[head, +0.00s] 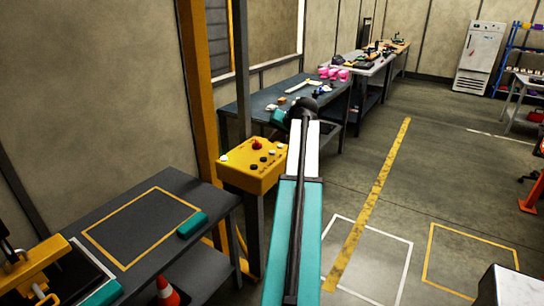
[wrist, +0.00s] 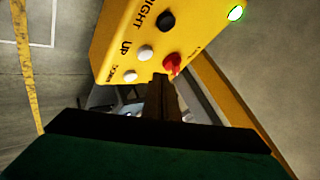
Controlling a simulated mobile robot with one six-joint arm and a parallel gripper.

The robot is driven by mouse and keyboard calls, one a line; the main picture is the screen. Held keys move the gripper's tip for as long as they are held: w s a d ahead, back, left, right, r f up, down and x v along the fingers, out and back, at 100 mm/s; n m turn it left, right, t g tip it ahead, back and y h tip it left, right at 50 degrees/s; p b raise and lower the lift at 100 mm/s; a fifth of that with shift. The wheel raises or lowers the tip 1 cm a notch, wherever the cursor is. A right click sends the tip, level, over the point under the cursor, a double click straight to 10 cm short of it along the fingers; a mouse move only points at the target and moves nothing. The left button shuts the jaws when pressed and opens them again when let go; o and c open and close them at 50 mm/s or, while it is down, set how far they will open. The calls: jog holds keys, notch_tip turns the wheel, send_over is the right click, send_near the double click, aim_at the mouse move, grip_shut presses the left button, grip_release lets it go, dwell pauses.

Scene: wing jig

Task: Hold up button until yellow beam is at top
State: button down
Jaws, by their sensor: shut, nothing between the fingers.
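The yellow control box (head: 250,177) stands beside the yellow upright post (head: 200,90) in the head view. In the wrist view the box (wrist: 110,30) shows a white button by the word UP (wrist: 146,53). A white button by DOWN (wrist: 130,76), a black button by RIGHT (wrist: 165,21), a red knob (wrist: 172,63) and a lit green lamp (wrist: 236,13) also show. My gripper (wrist: 162,82) is shut and empty, its tip near the box edge by the red knob and the white buttons. Contact cannot be told. I cannot tell which yellow part is the beam.
A dark table (head: 160,265) with a yellow outlined square and a teal block (head: 192,224) stands at left. An orange cone (head: 167,292) is below it. Workbenches (head: 285,95) with tools line the wall behind the box. Marked floor at right is clear.

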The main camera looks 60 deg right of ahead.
aim_at(272, 152)
jog(key=shift+f+b, duration=0.3)
jog(key=shift+f, duration=0.75)
jog(key=shift+f+b, duration=0.3)
jog(key=shift+f, duration=0.6)
dwell(6.0)
